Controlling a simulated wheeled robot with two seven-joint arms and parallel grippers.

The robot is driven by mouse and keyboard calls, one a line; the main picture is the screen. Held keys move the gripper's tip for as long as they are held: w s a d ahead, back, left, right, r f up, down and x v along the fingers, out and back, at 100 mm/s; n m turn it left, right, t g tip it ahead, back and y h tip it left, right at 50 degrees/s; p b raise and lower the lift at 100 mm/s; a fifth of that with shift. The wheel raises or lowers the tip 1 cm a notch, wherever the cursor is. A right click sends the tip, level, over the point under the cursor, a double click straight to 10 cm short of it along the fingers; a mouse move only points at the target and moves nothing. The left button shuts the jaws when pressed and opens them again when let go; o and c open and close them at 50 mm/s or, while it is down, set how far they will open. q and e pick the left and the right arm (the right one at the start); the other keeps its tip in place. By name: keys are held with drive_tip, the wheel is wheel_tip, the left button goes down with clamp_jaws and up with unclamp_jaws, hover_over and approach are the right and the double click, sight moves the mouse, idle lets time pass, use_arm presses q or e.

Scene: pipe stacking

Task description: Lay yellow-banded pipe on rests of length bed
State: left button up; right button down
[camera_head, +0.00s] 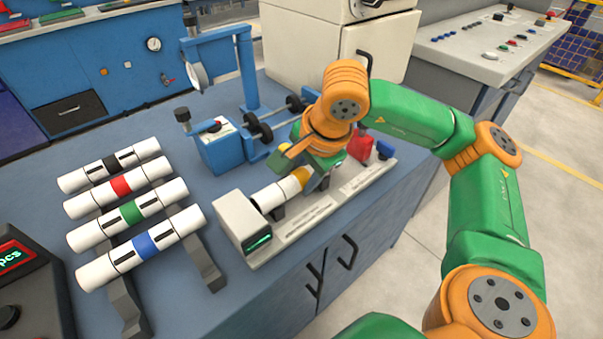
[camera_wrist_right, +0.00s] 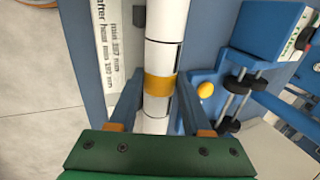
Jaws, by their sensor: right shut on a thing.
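The white pipe with a yellow band (camera_head: 268,199) is in my right gripper (camera_head: 303,172), over the length bed (camera_head: 296,230) along the bench's front edge. In the right wrist view the fingers (camera_wrist_right: 157,100) stand on either side of the pipe, at its yellow band (camera_wrist_right: 159,84). The pipe runs lengthwise along the bed, its near end close to the grey block with a green display (camera_head: 243,222). Dark rests show under it; I cannot tell whether it touches them. My gripper hides its far end. My left gripper is out of view.
Several pipes with black, red, green and blue (camera_head: 145,244) bands lie on a rack at the left. A blue device with rollers (camera_head: 222,149) stands close behind the bed. A red block (camera_head: 361,147) and a blue knob (camera_head: 385,149) are at the bed's far end.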

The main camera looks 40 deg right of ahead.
drive_tip(key=shift+f, duration=0.15)
drive_tip(key=shift+c, duration=1.3)
unclamp_jaws()
drive_tip(key=v, duration=0.7)
drive_tip(key=shift+p, duration=0.35)
